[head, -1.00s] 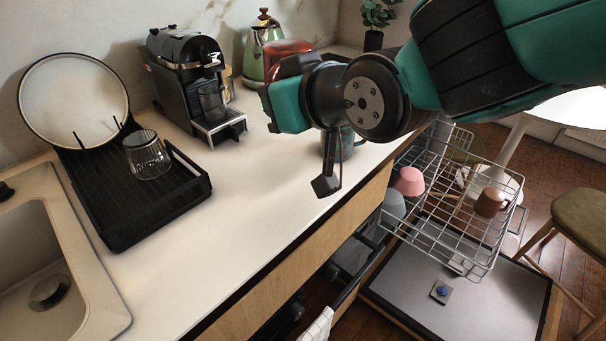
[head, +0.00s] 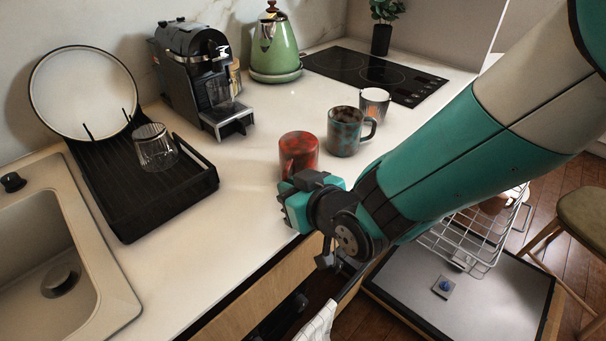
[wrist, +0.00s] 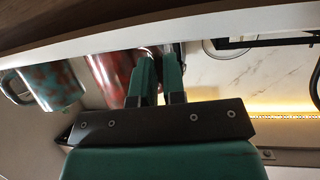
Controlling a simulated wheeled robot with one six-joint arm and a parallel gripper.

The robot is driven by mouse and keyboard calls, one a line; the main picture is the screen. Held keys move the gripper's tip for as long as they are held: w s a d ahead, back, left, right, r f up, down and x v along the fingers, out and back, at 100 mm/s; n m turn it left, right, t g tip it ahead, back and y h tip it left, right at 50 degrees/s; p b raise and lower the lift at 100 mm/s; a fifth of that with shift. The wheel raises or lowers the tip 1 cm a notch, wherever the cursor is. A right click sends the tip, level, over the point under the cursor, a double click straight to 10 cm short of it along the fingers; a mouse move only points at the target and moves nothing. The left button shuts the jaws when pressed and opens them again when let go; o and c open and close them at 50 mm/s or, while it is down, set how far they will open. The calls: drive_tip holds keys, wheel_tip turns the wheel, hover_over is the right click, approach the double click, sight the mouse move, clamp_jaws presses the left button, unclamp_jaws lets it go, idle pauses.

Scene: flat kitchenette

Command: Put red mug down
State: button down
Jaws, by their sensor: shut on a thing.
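The red mug (head: 299,152) is mottled dark red and upright at the counter's front part, just behind my gripper (head: 300,190) in the head view. My gripper is shut on the red mug. In the wrist view the mug (wrist: 108,70) is beside the teal fingers (wrist: 157,75), which hold its edge or handle; the exact grip is hidden. The mug's base is hidden by my gripper in the head view, so I cannot tell whether it touches the counter.
A teal-brown mug (head: 344,131) stands close to the right of the red mug, with a patterned cup (head: 374,106) behind it. The coffee machine (head: 200,75), kettle (head: 275,48) and dish rack (head: 130,225) stand around. The counter left of the red mug is clear.

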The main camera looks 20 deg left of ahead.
drive_tip(key=shift+f, duration=0.1)
drive_tip(key=c, duration=1.2)
unclamp_jaws()
drive_tip(key=shift+r, duration=0.2)
drive_tip(key=b+v, duration=0.1)
drive_tip(key=v, duration=1.1)
drive_tip(key=shift+b, duration=0.4)
drive_tip(key=shift+w+d, duration=0.1)
